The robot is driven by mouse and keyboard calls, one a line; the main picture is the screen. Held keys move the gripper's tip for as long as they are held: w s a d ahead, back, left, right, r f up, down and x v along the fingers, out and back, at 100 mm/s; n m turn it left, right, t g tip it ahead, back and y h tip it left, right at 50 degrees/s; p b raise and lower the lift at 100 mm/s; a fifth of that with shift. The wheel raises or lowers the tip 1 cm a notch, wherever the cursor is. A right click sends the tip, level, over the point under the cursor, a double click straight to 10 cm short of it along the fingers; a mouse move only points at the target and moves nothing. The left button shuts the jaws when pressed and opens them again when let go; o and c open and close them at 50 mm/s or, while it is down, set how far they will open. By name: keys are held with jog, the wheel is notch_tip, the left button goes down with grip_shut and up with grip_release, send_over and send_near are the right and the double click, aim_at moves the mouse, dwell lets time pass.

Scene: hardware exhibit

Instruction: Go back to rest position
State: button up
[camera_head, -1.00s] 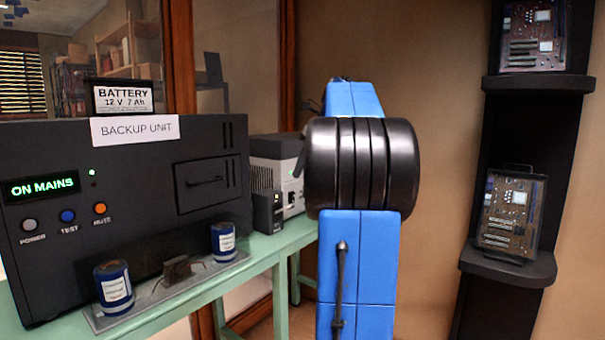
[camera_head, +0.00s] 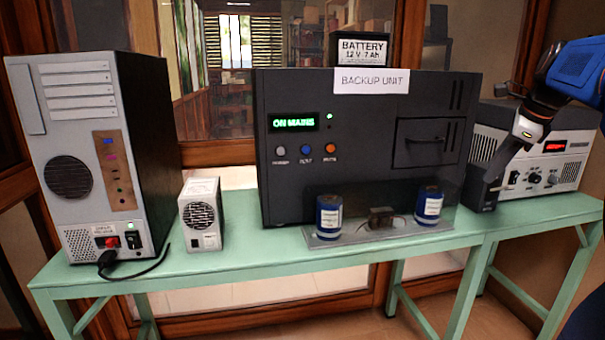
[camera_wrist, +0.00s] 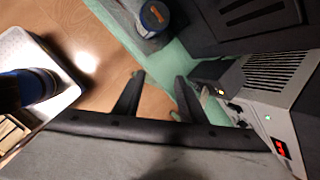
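My gripper (camera_wrist: 160,77) shows in the wrist view with its two dark fingers spread and nothing between them. Floor and part of the green bench (camera_wrist: 118,22) lie beyond the fingers. In the head view my arm comes in from the right edge, and the gripper (camera_head: 497,180) hangs down in front of the grey power supply (camera_head: 561,153). A small black box (camera_head: 474,183) stands beside it, partly hidden; in the wrist view the box (camera_wrist: 211,72) is close to the right finger, but I cannot tell whether they touch.
The dark backup unit (camera_head: 365,170) carries a battery (camera_head: 362,47) on top. Two blue cans (camera_head: 328,217) (camera_head: 429,205) stand on a plate before it. A computer tower (camera_head: 90,150) and small white fan unit (camera_head: 201,215) stand left. Bare bench top (camera_head: 245,235) lies between.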

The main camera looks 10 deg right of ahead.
jog(key=s+a+f+n, duration=0.5)
jog(key=a+f+n, duration=0.15)
jog(key=a, duration=0.25)
jog(key=s+a+f+n, duration=0.5)
jog(key=a+n, duration=0.2)
jog(key=a, duration=0.3)
jog(key=s+a+f+n, duration=0.3)
jog(key=s+f+n, duration=0.3)
jog(key=f, duration=0.1)
jog(key=s+a+f+n, duration=0.4)
jog(key=s+f+n, duration=0.2)
jog(key=f+n, duration=0.1)
jog(key=shift+s+a, duration=0.1)
